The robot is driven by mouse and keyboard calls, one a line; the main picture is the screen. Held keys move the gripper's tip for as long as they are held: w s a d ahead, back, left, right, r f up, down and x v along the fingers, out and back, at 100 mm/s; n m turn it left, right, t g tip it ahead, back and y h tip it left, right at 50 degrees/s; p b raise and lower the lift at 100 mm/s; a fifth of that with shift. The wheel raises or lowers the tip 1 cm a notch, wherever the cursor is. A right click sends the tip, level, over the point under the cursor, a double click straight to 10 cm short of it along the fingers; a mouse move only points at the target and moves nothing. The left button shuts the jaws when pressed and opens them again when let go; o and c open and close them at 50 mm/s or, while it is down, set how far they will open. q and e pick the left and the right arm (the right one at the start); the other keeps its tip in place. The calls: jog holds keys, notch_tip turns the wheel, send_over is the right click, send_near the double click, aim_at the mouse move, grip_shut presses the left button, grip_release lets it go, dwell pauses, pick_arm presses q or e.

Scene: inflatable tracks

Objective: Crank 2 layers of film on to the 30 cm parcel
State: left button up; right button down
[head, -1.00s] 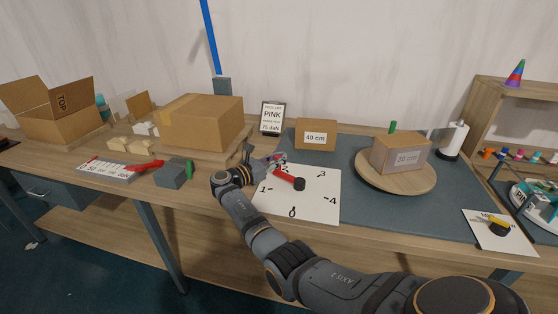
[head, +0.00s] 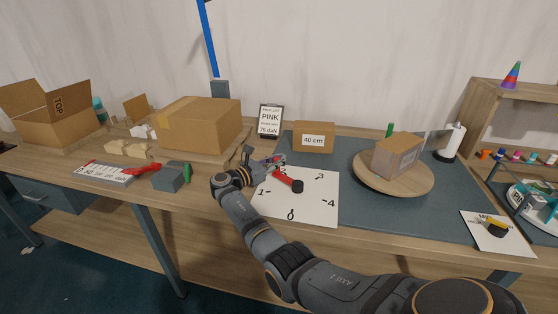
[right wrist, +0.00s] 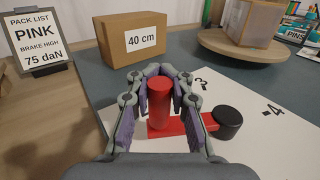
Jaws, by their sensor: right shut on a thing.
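The parcel (head: 397,155) is a brown box with a greyish label face, standing on a round wooden turntable (head: 380,188) at the right. It also shows at the top right in the right wrist view (right wrist: 256,22). The red crank (head: 286,178) with its black hub (head: 297,186) sits on a white numbered card (head: 310,210). My right gripper (right wrist: 160,90) is shut around the upright red crank handle (right wrist: 160,105), its fingers on either side. The crank arm points from the handle to the black hub (right wrist: 226,122). My left gripper is not in view.
A 40 cm box (head: 313,138) and a PINK pack list sign (head: 270,120) stand behind the card. A large carton (head: 200,125), a grey block (head: 168,177) and an open box (head: 50,118) are left. A yellow and black item (head: 495,229) lies at right.

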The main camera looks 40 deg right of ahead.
jog(key=shift+w+r, duration=0.1)
jog(key=shift+r, duration=0.05)
dwell(0.5)
jog(key=c, duration=1.2)
grip_release()
jog(key=a, duration=0.8)
jog(key=s+a, duration=0.1)
jog(key=a, duration=0.3)
